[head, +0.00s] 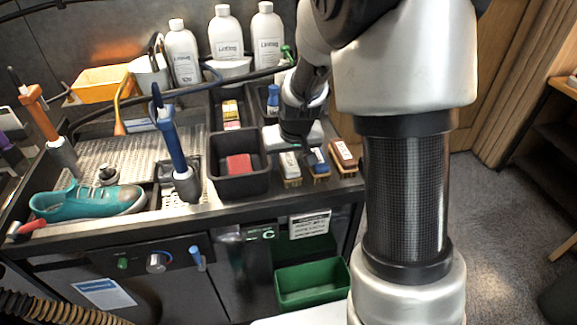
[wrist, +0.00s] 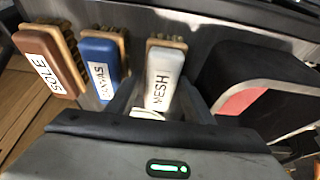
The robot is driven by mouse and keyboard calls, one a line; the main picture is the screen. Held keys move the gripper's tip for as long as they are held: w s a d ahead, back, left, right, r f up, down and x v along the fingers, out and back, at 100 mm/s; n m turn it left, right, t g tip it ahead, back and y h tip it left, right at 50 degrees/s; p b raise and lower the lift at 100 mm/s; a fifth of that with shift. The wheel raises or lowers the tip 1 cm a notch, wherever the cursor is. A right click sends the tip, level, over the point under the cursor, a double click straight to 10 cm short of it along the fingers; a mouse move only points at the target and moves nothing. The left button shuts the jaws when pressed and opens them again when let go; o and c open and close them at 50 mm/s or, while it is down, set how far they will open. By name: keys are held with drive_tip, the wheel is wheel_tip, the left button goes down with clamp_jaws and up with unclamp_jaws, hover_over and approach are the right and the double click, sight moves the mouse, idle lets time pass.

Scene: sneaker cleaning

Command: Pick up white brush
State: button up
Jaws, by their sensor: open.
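The white brush (head: 290,166) lies at the front edge of the bench, leftmost of three brushes in the head view. In the wrist view the white brush (wrist: 160,82), marked "MESH", sits between the fingers of my gripper (wrist: 157,97), its bristles pointing away at the top. My gripper is open, with a finger on each side of the brush; I cannot tell whether either finger touches it. In the head view my gripper (head: 293,140) is just above and behind the brushes, its fingertips not clearly seen.
A blue brush (head: 318,163) and a red-brown brush (head: 343,156) lie close beside the white one. A black bin (head: 238,185) with a red block stands to its left. A green bin (head: 312,284) is below. White bottles (head: 226,38) stand at the back.

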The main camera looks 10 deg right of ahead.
sight(288, 157)
drive_tip(key=c, duration=0.9)
drive_tip(key=shift+o, duration=0.2)
drive_tip(key=shift+r, duration=0.15)
drive_tip(key=shift+r+p, duration=0.35)
drive_tip(key=shift+p, duration=0.15)
wheel_tip(288, 157, up, 10)
drive_tip(key=shift+f+p, duration=0.2)
drive_tip(key=shift+p, duration=0.35)
